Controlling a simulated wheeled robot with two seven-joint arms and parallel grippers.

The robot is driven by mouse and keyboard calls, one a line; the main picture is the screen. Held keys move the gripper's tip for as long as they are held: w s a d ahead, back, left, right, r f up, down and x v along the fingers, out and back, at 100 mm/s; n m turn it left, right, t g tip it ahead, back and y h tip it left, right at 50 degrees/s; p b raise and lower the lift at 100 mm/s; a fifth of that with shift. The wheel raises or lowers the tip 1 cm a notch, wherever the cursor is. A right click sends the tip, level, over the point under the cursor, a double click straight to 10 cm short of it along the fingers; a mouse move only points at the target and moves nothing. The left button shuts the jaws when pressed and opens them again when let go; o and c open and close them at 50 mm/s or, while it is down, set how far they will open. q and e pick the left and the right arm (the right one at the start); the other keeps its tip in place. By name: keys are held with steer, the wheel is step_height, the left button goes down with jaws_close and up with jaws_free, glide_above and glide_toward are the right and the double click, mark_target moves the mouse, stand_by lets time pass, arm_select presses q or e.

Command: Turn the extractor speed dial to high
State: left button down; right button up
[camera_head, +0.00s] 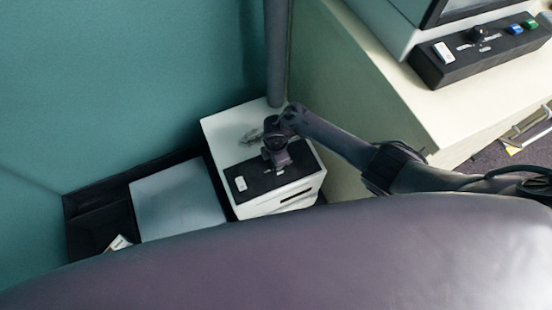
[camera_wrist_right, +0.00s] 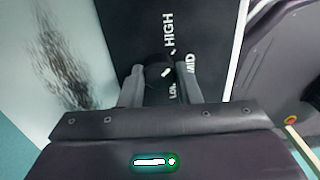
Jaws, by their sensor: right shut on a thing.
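The extractor is a white box (camera_head: 222,128) with a black control panel (camera_head: 243,171) on top, standing at the wall in the head view. My right gripper (camera_head: 276,160) reaches down over this panel. In the right wrist view, my right gripper (camera_wrist_right: 162,82) is shut on the dark speed dial (camera_wrist_right: 158,66), one finger on each side. HIGH is printed beyond the dial, MID to its right, and a partly hidden LOW nearer the gripper. A short white mark shows on the dial; its exact pointing is hard to tell. My left gripper is not in view.
A white rocker switch (camera_head: 241,183) sits on the extractor panel. A black tray (camera_head: 100,206) stands left of the extractor. A pale bench (camera_head: 400,110) at right carries another control box (camera_head: 440,78) with a knob and colored buttons.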

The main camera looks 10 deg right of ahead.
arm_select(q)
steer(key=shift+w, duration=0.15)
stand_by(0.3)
arm_select(e)
steer(key=o, duration=1)
steer(key=shift+r, duration=0.3)
step_height(320, 180, up, 6)
steer(key=p, duration=0.2)
steer(key=shift+r+p, duration=0.25)
steer(key=shift+p, duration=0.15)
steer(key=shift+r, duration=0.3)
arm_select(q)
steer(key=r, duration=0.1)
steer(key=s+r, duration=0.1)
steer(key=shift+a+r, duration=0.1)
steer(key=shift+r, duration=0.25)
